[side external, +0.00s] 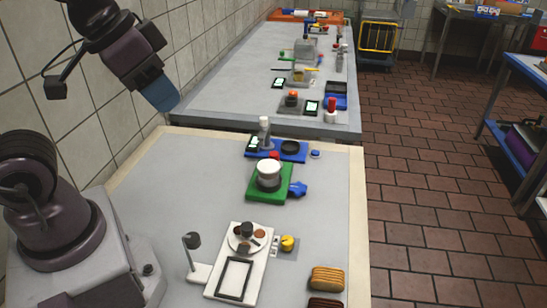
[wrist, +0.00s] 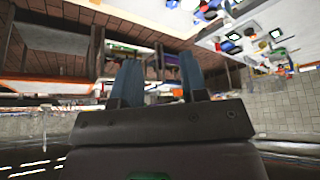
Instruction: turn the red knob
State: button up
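A small red piece (side external: 273,155) shows just behind a white round container (side external: 268,172) on a green base (side external: 270,195) on the near table; it is mostly hidden, so I cannot tell if it is the knob. A red-topped white piece (side external: 331,108) stands at the front right of the far table. My gripper (side external: 163,96) is raised at the upper left by the tiled wall, well away from both. In the wrist view, the two blue fingers of my gripper (wrist: 160,75) are apart with nothing between them. The wrist view shows no clear red knob.
A blue knob-like piece (side external: 297,188) sticks out beside the green base. A blue tray (side external: 290,152) with a black disc lies behind it. A white board (side external: 240,265) with a plate and a yellow piece (side external: 288,243) are in front. The near table's left middle is clear.

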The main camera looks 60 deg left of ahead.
jog(key=w+f+n+g, duration=0.1)
jog(key=w+f+g, duration=0.2)
jog(key=w+f, duration=0.3)
jog(key=n+g+y, duration=0.2)
jog(key=n+y, duration=0.3)
jog(key=n, duration=1.2)
send_near(274, 153)
jog(key=shift+h, duration=0.3)
jog(key=x, duration=0.9)
jog(key=shift+a, duration=0.25)
jog(key=c, duration=0.6)
